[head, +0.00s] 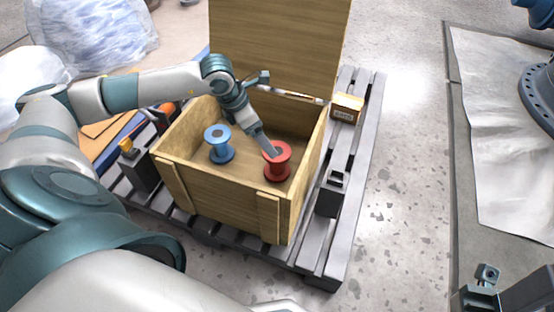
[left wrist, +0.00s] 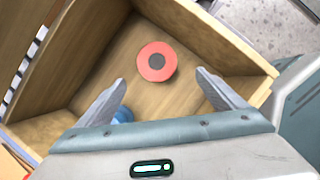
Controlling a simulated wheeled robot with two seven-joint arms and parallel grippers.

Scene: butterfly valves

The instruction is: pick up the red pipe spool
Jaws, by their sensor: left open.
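The red pipe spool (head: 278,170) stands upright in the right part of an open wooden crate (head: 215,187). In the left wrist view the spool (left wrist: 157,74) shows its round red top with a dark centre, lying ahead of and between the fingertips. My left gripper (head: 270,152) reaches down into the crate at the spool's upper left edge in the head view. In the left wrist view the left gripper (left wrist: 160,84) has its fingers spread wide, with nothing between them at the palm. I cannot tell whether a finger touches the spool. My right gripper does not show.
A blue pipe spool (head: 219,145) stands left of the red one in the crate. The raised lid (head: 280,45) is behind my arm. The crate sits on a grey pallet (head: 352,165) with a small box (head: 347,107). Speckled floor (head: 405,190) is clear to the right.

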